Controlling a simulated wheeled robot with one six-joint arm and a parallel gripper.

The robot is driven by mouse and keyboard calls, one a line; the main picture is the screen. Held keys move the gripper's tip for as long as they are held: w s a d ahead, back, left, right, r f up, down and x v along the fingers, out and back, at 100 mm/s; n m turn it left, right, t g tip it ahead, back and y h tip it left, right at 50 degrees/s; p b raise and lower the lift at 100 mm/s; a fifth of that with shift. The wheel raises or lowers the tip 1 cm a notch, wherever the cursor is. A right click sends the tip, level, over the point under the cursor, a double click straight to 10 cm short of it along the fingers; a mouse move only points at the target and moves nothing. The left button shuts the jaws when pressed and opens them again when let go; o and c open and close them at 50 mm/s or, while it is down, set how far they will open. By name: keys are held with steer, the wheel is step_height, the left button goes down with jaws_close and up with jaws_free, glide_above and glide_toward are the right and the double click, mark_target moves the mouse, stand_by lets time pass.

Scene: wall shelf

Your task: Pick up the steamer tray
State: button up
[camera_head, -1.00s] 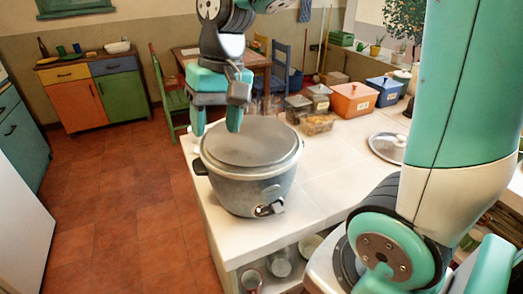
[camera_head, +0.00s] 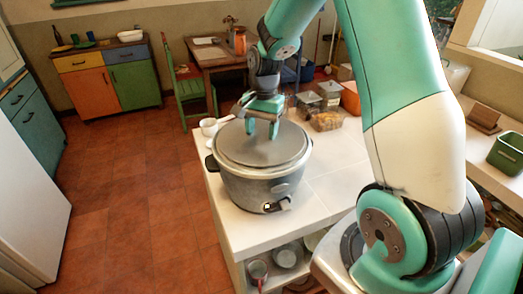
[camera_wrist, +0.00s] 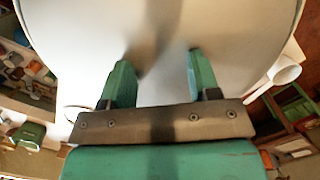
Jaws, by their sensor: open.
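A grey pot like a rice cooker (camera_head: 258,188) stands on the white counter. A flat, round grey disc, seemingly the steamer tray (camera_head: 245,155), covers its top. In the wrist view the pale disc (camera_wrist: 90,30) fills most of the upper picture. My gripper (camera_head: 262,134) points down over the far part of the disc. Its two green fingers are apart with nothing between them, and they also show in the wrist view (camera_wrist: 160,62). I cannot tell whether the fingertips touch the disc. The inside of the pot is hidden.
The white counter (camera_head: 335,175) is clear right of the pot.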

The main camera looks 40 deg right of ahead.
mark_target(262, 143)
steer(key=shift+s+a+f+p, duration=0.15)
steer(key=shift+f+p, duration=0.5)
steer(key=shift+f, duration=0.75)
steer(key=shift+s+a+f+p, duration=0.15)
steer(key=shift+f+p, duration=0.5)
steer(key=shift+f, duration=0.75)
steer(key=shift+d, duration=0.1)
steer(key=shift+c, duration=0.4)
jaws_close()
